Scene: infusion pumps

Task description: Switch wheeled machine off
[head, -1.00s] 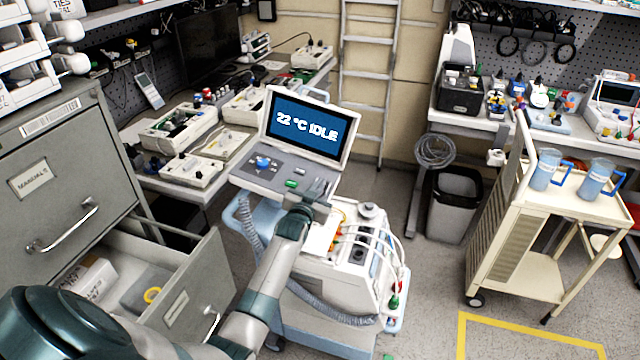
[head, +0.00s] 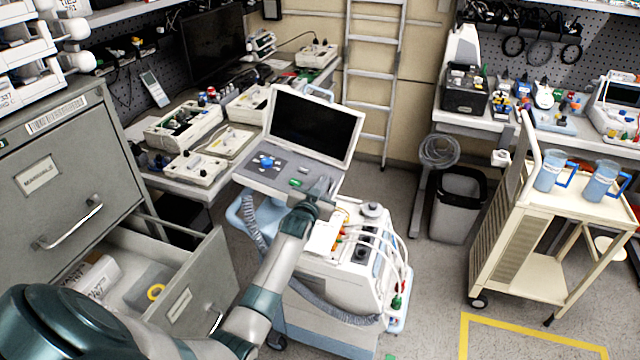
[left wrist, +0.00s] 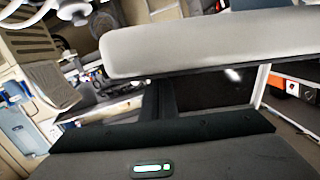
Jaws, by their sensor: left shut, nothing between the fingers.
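The wheeled machine (head: 335,262) stands in the middle of the head view. Its tilted screen (head: 315,124) is black. Below the screen, its grey control panel (head: 282,170) has a blue knob and a green button (head: 296,182). My left gripper (head: 322,190) is shut and empty, at the right end of the panel, to the right of the green button. Whether it touches the panel I cannot tell. The left wrist view shows a pale slab-like edge close to the camera, too near to identify. My right gripper is not in view.
A grey filing cabinet (head: 60,180) with an open drawer (head: 190,280) stands at the left, under my left arm. A cream cart (head: 540,270) with blue jugs is at the right. A bin (head: 458,205) stands behind. Bench devices line the back left.

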